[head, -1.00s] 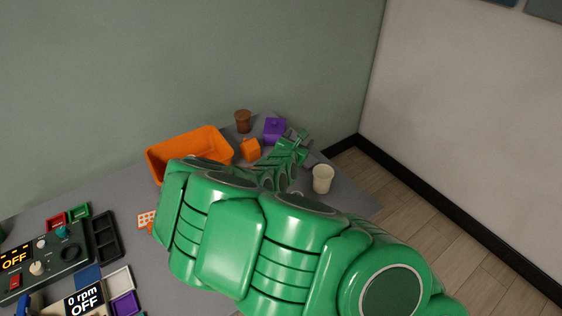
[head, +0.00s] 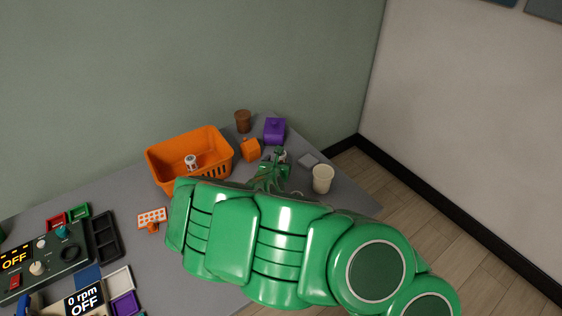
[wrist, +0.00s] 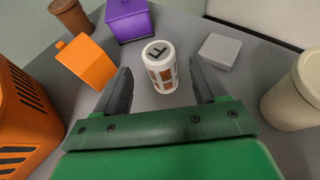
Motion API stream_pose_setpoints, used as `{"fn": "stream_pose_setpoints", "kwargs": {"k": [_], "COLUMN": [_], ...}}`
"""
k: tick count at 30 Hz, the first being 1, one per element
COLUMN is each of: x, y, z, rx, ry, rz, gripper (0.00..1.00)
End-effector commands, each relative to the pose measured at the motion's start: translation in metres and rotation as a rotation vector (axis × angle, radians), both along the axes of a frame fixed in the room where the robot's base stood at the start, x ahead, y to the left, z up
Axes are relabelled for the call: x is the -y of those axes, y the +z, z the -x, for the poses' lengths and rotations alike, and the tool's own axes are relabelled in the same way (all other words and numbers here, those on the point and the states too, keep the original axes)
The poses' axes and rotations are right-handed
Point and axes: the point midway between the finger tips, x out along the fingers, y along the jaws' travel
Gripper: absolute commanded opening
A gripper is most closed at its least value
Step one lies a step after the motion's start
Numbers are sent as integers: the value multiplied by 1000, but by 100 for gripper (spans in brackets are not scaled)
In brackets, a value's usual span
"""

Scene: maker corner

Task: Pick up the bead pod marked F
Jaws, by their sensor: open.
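The bead pod marked F (wrist: 160,70) is a small white cylinder with brown-orange windows and a dark F on its top. It stands upright on the grey table in the wrist view. My gripper (wrist: 160,66) is open, with one dark finger on each side of the pod's near part and a gap to each. In the head view my gripper (head: 276,166) is over the table, and the pod is mostly hidden there behind it.
An orange basket (head: 163,171) at left holds a white pod-like thing (head: 191,161). An orange box (head: 250,149), a purple box (head: 274,129) and a brown cup (head: 243,121) stand behind. A flat grey block (wrist: 219,50) and cream cup (head: 322,179) are to the right.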

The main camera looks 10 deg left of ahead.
Motion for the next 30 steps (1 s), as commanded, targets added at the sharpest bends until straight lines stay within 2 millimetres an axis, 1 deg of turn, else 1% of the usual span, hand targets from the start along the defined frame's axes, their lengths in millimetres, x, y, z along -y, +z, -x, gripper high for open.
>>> {"fn": "stream_pose_setpoints", "kwargs": {"k": [9,16,20,27,29,30], "x": [2,0,1,1,1,1], "y": [-15,-19,-20,-21,-21,-21], "z": [-23,-41,-45,-46,-45,-45], "rx": [-5,-1,0,0,0,0], "ry": [-5,-3,-3,-3,-3,-2], "rz": [-1,-4,-3,-1,-1,-1], "gripper": [72,72,72,72,62,56]}}
